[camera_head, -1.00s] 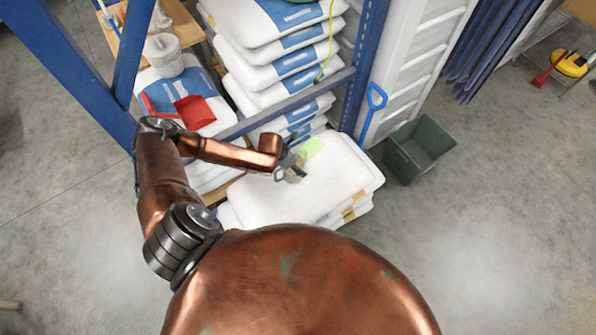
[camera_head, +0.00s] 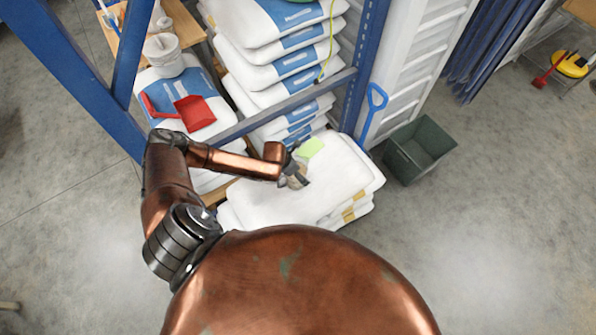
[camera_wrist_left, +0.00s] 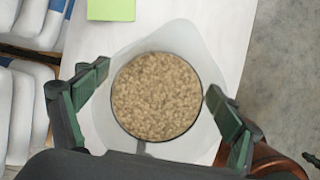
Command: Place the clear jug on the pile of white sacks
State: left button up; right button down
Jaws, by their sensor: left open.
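The clear jug (camera_wrist_left: 195,60) holds tan granules and shows in the left wrist view from above, over the top white sack. It appears to stand on the pile of white sacks (camera_head: 270,205); its base is hidden. My left gripper (camera_wrist_left: 157,80) is open, with one finger on each side of the jug. Whether the fingers touch its walls is hard to tell. In the head view, the left gripper (camera_head: 292,172) is over the middle of the pile, and the jug is small and mostly hidden there. My right gripper is not in view.
A light green note (camera_head: 311,148) lies on the top sack behind the jug. A blue rack beam (camera_head: 290,105) crosses above the pile's back edge. A dark green bin (camera_head: 420,148) stands to the right. A red scoop (camera_head: 194,112) lies on sacks at left.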

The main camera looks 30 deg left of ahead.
pick_arm(q)
jog(key=shift+r, duration=0.1)
jog(key=p+v, duration=0.1)
jog(key=v, duration=1.1)
jog(key=shift+p, duration=0.35)
jog(key=shift+s+a, duration=0.1)
